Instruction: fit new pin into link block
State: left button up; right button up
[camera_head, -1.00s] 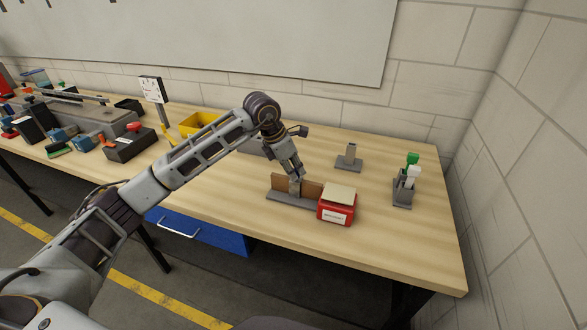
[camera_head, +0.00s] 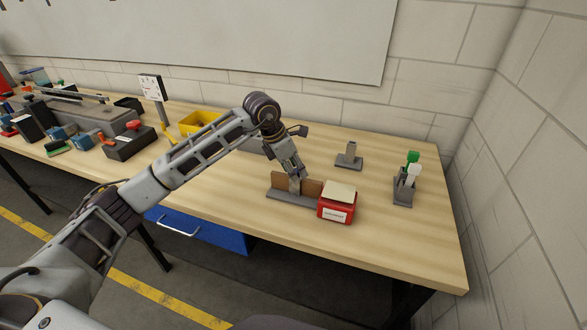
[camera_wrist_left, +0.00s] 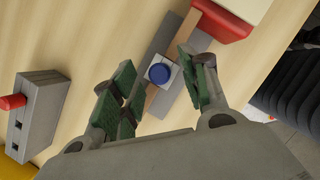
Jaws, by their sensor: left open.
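My left gripper (camera_head: 296,174) is open just above a grey fixture with upright brown plates (camera_head: 311,187). In the left wrist view, its two green-padded fingers (camera_wrist_left: 163,88) stand apart on either side of a small light grey block (camera_wrist_left: 172,84) between the plates. A blue round pin head (camera_wrist_left: 159,73) shows on top of this block; how deep it sits cannot be told. In the left wrist view, a larger grey block (camera_wrist_left: 42,112) with dark holes and a red knob (camera_wrist_left: 12,102) lies to the left. My right gripper is not in view.
A red box (camera_head: 337,209) with a tan top stands against the fixture's right end. A grey stand (camera_head: 348,158) and a holder with green and white handles (camera_head: 404,190) are further right. A yellow bin (camera_head: 195,122) is behind my arm. The right table front is clear.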

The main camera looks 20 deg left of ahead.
pick_arm(q)
jog(key=v, duration=0.8)
jog(key=shift+r, duration=0.15)
dwell(1.1)
